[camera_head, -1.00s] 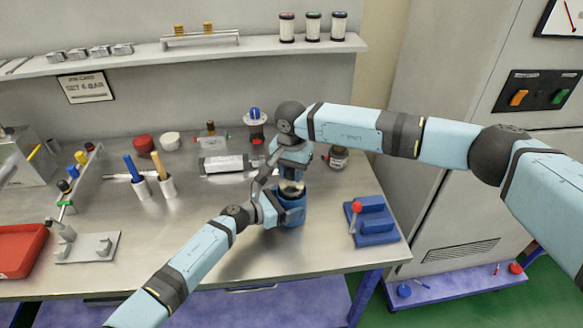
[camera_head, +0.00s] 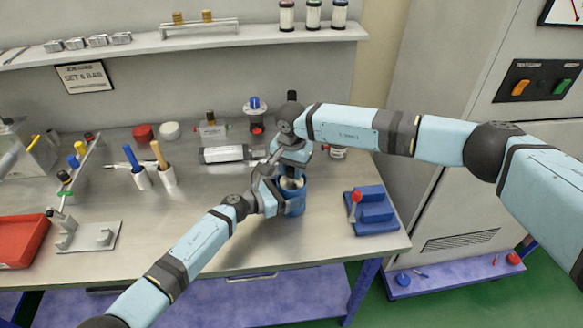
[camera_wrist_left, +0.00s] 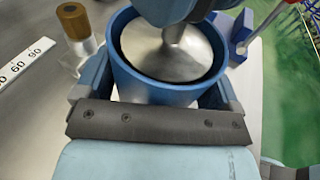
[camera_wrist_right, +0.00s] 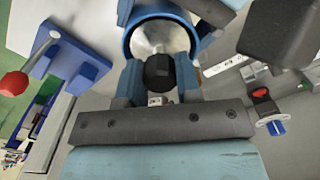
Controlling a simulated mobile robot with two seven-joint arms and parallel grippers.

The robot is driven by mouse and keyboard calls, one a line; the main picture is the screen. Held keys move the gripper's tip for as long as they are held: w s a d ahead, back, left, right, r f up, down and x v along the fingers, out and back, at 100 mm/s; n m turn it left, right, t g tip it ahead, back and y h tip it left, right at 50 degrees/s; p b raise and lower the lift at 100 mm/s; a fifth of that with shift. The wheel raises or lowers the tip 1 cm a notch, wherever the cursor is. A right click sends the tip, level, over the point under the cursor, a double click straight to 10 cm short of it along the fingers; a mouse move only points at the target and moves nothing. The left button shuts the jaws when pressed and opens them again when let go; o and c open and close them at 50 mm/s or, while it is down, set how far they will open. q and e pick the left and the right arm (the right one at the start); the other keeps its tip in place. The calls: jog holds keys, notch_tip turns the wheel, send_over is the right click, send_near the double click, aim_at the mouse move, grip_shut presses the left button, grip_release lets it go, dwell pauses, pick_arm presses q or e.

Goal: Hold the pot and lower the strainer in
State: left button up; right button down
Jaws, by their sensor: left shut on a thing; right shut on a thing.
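The blue pot (camera_head: 296,204) stands on the steel bench, and it also shows in the left wrist view (camera_wrist_left: 160,92). My left gripper (camera_head: 276,202) is shut on the pot's wall from the left. The metal strainer (camera_head: 291,183) is at the pot's mouth; in the left wrist view its shiny round body (camera_wrist_left: 178,60) sits inside the rim. My right gripper (camera_head: 291,168) is above the pot, shut on the strainer's dark knob (camera_wrist_right: 158,72). How deep the strainer sits is hard to tell, as my right gripper covers part of it.
A blue block fixture with a red-knobbed lever (camera_head: 371,210) stands right of the pot. A silver cylinder (camera_head: 223,154) and a blue-topped valve (camera_head: 255,110) are behind. Cups with brushes (camera_head: 153,176) stand left. The bench front between pot and metal stand (camera_head: 90,237) is clear.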

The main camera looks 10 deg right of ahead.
jog(key=c, duration=0.7)
grip_release()
jog(key=shift+c, duration=0.2)
jog(key=shift+r, duration=0.1)
notch_tip(320, 180, up, 12)
